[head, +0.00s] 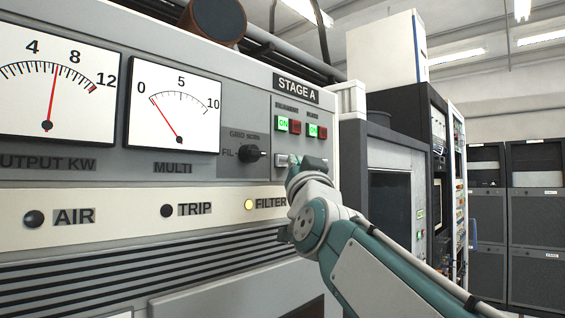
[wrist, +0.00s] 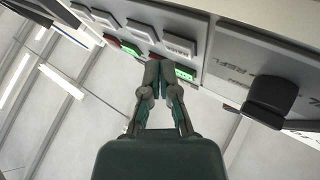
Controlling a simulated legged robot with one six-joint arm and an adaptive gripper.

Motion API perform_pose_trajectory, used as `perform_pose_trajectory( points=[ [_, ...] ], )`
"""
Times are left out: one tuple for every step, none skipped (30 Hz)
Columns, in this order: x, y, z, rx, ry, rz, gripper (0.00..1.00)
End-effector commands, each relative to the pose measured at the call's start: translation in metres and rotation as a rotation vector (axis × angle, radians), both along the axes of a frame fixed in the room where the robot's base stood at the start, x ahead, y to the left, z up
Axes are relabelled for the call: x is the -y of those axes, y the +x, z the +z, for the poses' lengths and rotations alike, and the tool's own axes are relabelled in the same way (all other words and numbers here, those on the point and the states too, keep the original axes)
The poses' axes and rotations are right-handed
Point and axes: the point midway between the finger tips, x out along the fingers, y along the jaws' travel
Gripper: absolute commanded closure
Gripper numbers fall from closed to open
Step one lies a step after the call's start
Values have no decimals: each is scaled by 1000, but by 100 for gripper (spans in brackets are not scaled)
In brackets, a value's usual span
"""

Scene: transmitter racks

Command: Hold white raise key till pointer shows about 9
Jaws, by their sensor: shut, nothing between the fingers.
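The white raise key (wrist: 180,47) is the pale key nearest the black knob in the wrist view; its label is blurred. It also shows in the head view (head: 281,160), just left of my gripper. My gripper (wrist: 154,66) is shut and empty, its fingertips close together in front of the lamp row beside that key. I cannot tell whether they touch the panel. In the head view my wrist hides the fingertips. The output kW meter (head: 55,85) has its red pointer between 4 and 8, nearer 6. The multi meter (head: 175,110) points at 0.
Green and red lamps (head: 295,127) sit above the keys under the Stage A plate (head: 296,88). More pale keys (wrist: 142,30) stand beside the raise key. The black selector knob (head: 250,153) sticks out at left. Racks (head: 540,215) stand at the far right.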

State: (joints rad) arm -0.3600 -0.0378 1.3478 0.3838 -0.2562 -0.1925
Motion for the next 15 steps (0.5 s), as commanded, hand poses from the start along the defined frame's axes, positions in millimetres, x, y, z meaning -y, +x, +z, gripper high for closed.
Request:
perform_pose_trajectory(
  points=[
    [0, 0, 0, 0, 0, 0, 100],
    [0, 0, 0, 0, 0, 0, 100],
    [0, 0, 0, 0, 0, 0, 100],
    [0, 0, 0, 0, 0, 0, 100],
    [0, 0, 0, -1, 0, 0, 100],
    [0, 0, 0, -1, 0, 0, 100],
    [0, 0, 0, -1, 0, 0, 100],
    [0, 0, 0, -1, 0, 0, 100],
    [0, 0, 0, -1, 0, 0, 100],
    [-1, 1, 0, -1, 0, 0, 100],
    [-1, 1, 0, -1, 0, 0, 100],
    [-2, 2, 0, -1, 1, 1, 100],
    [-3, 2, 0, -1, 1, 1, 100],
    [-3, 3, 0, -1, 1, 1, 100],
    [-4, 3, 1, -1, 1, 1, 100]
  ],
)
